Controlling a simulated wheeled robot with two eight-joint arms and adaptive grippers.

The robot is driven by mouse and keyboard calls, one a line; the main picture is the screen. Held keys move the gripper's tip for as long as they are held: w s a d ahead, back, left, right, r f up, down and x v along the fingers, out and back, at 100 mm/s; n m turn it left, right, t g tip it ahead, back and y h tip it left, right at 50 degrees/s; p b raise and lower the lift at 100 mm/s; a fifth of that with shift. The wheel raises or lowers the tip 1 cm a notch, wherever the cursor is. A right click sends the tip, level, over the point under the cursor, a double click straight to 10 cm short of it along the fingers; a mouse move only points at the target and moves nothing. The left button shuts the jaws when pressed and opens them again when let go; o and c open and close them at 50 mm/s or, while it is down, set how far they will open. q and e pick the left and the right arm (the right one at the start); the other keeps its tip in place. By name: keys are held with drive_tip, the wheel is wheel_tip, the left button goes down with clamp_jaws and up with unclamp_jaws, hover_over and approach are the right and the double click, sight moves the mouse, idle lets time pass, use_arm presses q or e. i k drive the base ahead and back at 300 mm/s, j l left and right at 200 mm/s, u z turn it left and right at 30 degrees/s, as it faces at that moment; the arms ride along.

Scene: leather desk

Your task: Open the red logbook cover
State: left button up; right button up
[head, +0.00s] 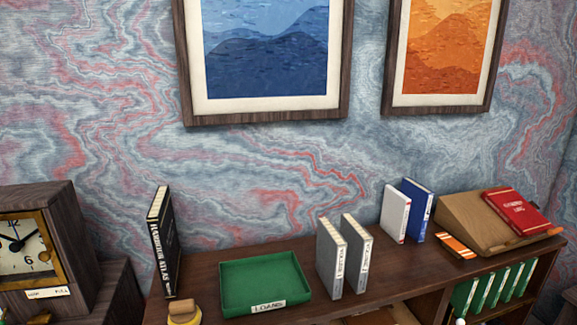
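The red logbook (516,211) lies closed on the sloping wooden stand (462,221) at the far right of the desk top. Its cover faces up and carries pale lettering too small to read surely. A wooden ledge runs along the stand's lower edge, below the logbook. Neither of my grippers shows clearly in the head view.
A green tray (264,283) labelled LOANS sits on the desk top, with a black atlas (163,243) upright to its left. Grey volumes (343,256), a white book (395,214) and a blue book (417,209) stand upright. An orange item (455,245) lies before the stand.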

sight(525, 214)
drive_tip(key=z, duration=1.55)
drive_tip(key=i+l+u, duration=0.1)
drive_tip(key=i+l, duration=0.6)
drive_tip(key=l, duration=0.1)
